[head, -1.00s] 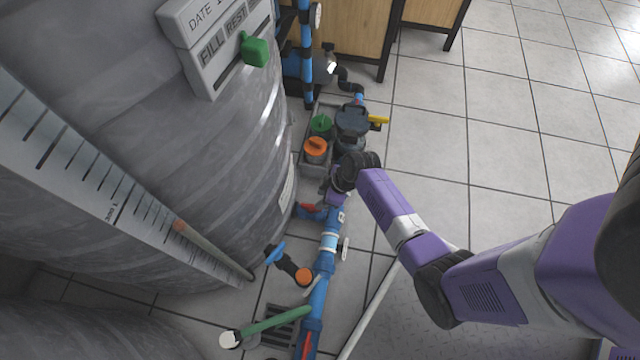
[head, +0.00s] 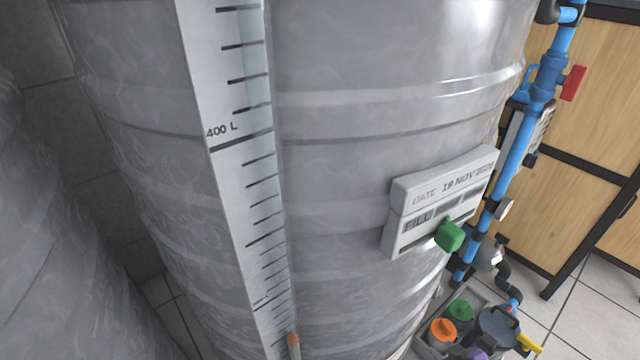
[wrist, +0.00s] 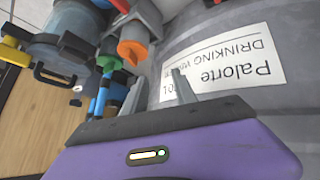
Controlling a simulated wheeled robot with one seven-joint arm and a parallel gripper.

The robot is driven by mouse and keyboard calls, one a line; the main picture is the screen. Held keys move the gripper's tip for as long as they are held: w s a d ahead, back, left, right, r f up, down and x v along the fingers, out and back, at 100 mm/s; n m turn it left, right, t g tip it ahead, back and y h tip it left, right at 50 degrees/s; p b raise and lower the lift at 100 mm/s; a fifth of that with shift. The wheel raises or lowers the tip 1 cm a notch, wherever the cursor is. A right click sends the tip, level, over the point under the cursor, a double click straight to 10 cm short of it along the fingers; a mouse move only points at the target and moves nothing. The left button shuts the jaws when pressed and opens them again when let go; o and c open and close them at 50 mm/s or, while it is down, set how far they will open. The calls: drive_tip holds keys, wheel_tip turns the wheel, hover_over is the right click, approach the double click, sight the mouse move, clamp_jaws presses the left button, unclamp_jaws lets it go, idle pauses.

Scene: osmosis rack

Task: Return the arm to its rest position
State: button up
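My gripper (wrist: 158,79) shows in the wrist view, with its two grey fingers apart and nothing between them. It is close to the grey tank (wrist: 205,25), which carries a white label (wrist: 225,66) reading "Palorte" and "DRINKING". Orange and green valve knobs are just beyond the fingers on the left. In the head view my gripper is not visible. Only a small purple patch (head: 478,354), likely part of my arm, shows at the bottom edge.
The large grey tank (head: 350,100) fills the head view, with a litre scale (head: 245,170) and a date panel with a green slider (head: 449,235). Blue pipes (head: 520,150), a red valve handle (head: 573,83) and wooden cabinets (head: 590,150) stand at the right.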

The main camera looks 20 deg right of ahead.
drive_tip(key=s+a+r+t, duration=0.2)
drive_tip(key=s+a+r, duration=0.25)
drive_tip(key=r, duration=0.35)
drive_tip(key=s+a+r+m+t, duration=0.1)
drive_tip(key=s+a+r+t, duration=0.3)
drive_tip(key=r, duration=0.3)
drive_tip(key=s+a+r+t, duration=0.1)
drive_tip(key=s+a+r, duration=0.35)
drive_tip(key=r, duration=0.35)
drive_tip(key=s+a+r+y, duration=0.2)
drive_tip(key=s+a+r, duration=0.65)
drive_tip(key=s, duration=0.35)
wheel_tip(320, 180, up, 30)
drive_tip(key=p, duration=3)
drive_tip(key=shift+w+a+f, duration=0.15)
drive_tip(key=shift+a+f, duration=0.05)
drive_tip(key=shift+a, duration=0.15)
drive_tip(key=shift+a, duration=0.1)
